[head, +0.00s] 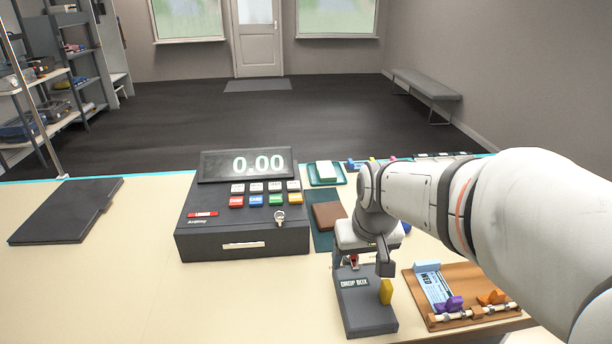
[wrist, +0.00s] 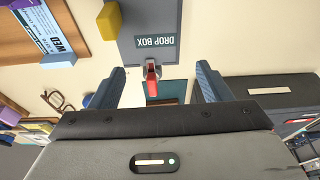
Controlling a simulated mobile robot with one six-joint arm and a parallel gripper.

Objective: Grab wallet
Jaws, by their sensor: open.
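A brown, flat rectangular piece that looks like the wallet (head: 327,215) lies on a dark teal mat (head: 322,241), right of the cash register in the head view. My gripper (head: 362,264) is open, to the right and nearer than the wallet, over the back end of the grey drop box (head: 367,310). In the wrist view the gripper (wrist: 160,70) has its two blue-grey fingers apart. A small red piece with a grey metal end (wrist: 152,84) shows between them beside the drop box. A strip of the mat (wrist: 175,91) shows there too; the wallet is not clearly visible in this view.
The cash register (head: 243,218) stands left of the mat. A brown board (head: 462,292) with a card and small items lies at right. A black folder (head: 66,210) lies far left.

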